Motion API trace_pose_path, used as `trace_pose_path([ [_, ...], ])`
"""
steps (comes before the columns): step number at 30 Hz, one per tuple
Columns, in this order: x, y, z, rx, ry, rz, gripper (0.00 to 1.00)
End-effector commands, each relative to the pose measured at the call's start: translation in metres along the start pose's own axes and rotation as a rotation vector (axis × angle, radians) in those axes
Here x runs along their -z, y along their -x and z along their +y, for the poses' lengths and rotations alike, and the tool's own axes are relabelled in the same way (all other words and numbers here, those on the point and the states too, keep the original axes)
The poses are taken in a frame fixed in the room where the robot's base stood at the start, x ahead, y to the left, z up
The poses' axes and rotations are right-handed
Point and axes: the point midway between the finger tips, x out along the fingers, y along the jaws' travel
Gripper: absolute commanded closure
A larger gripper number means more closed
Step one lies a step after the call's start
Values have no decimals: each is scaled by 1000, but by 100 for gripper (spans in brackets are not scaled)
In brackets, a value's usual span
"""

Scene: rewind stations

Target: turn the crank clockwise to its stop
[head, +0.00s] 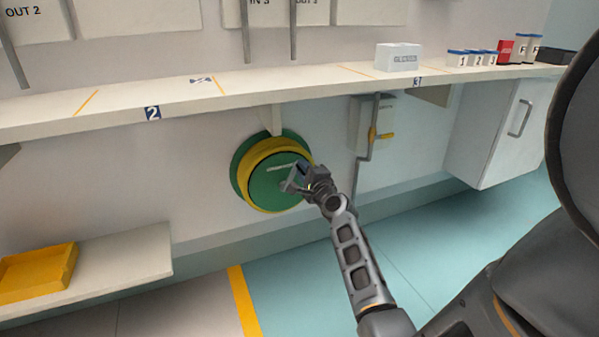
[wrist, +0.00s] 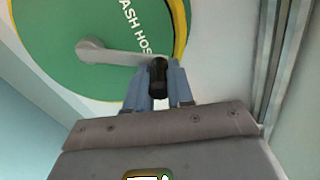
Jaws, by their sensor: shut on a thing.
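A round green hose reel with a yellow band (head: 273,187) hangs on the wall under the counter. Its face also fills the upper left of the wrist view (wrist: 60,50), with white lettering partly cut off. A grey crank arm (wrist: 110,55) runs from a hub left of the lettering to a black knob (wrist: 159,76). My gripper (head: 296,178) is at the right part of the reel's face in the head view. In the wrist view its two blue-grey fingers (wrist: 159,85) are shut on the black crank knob. In the head view my gripper hides most of the crank.
A grey wall box with a yellow lever and vertical pipe (head: 372,130) stands right of the reel. A white cabinet (head: 500,130) is further right. The counter (head: 240,90) runs above the reel. A low shelf (head: 130,265) bears a yellow tray (head: 40,273). The floor in front is clear.

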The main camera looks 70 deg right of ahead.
Motion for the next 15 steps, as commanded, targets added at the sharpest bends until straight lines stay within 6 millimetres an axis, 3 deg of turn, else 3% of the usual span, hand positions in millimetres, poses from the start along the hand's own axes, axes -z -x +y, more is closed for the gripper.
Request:
trace_pose_path([
  [15, 6, 0, 2, 0, -57, 3, 100],
])
